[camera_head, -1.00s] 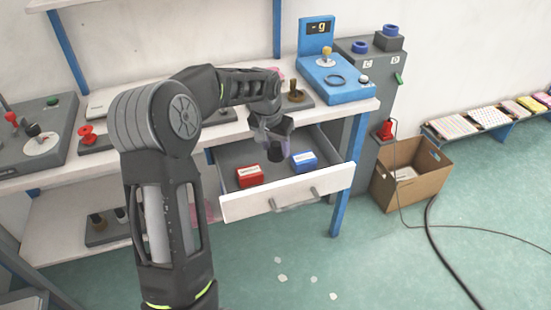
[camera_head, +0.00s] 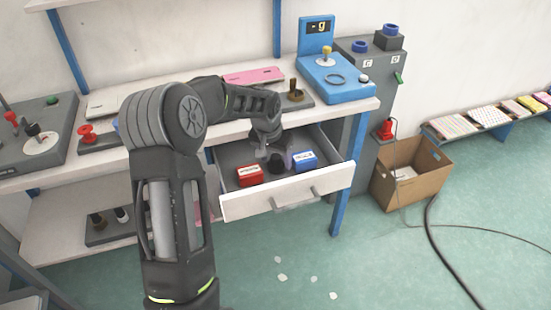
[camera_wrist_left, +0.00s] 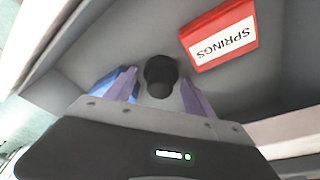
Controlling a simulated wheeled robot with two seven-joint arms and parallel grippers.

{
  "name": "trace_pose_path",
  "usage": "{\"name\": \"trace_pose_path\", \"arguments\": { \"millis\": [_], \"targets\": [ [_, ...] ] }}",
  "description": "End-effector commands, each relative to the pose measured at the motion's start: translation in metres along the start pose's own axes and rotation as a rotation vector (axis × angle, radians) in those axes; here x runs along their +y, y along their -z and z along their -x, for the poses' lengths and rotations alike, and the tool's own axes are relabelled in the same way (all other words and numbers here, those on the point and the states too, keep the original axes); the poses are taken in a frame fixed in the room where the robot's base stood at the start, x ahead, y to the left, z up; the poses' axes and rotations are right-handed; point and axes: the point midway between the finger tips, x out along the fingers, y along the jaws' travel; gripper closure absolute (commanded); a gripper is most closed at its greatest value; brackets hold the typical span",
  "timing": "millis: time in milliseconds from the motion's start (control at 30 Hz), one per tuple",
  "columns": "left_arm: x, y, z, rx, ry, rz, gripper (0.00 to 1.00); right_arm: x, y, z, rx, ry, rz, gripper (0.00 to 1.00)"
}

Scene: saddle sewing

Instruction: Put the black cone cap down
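The black cone cap (camera_head: 276,162) is in the open drawer (camera_head: 243,207), between a red box and a blue box. In the left wrist view the cap (camera_wrist_left: 160,75) shows end-on between my two purple fingers. My left gripper (camera_head: 274,156) is low in the drawer and open, with a finger on each side of the cap. Narrow gaps show between the fingers and the cap. The cap appears to rest on the drawer floor; its contact is hidden. My right gripper is in no view.
The red box (camera_head: 250,176), labelled SPRINGS in the left wrist view (camera_wrist_left: 220,36), is left of the cap. The blue box (camera_head: 304,161) is close on the right. A cardboard box (camera_head: 412,178) stands on the floor at right.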

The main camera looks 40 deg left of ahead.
Motion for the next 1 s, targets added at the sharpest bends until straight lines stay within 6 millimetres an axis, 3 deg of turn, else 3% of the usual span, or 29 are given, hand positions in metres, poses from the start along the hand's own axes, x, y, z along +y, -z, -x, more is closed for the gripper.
{"name": "trace_pose_path", "arguments": {
  "millis": [467,667,1000],
  "targets": [
    [0.0,0.001,0.008,0.001,0.001,0.0,0.31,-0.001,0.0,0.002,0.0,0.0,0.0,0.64],
    [0.0,0.002,0.037,0.004,0.0,0.001,0.31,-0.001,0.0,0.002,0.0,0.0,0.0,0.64],
    [0.0,0.002,0.105,0.003,0.0,0.0,0.31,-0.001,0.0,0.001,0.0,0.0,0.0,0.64]
  ]
}}
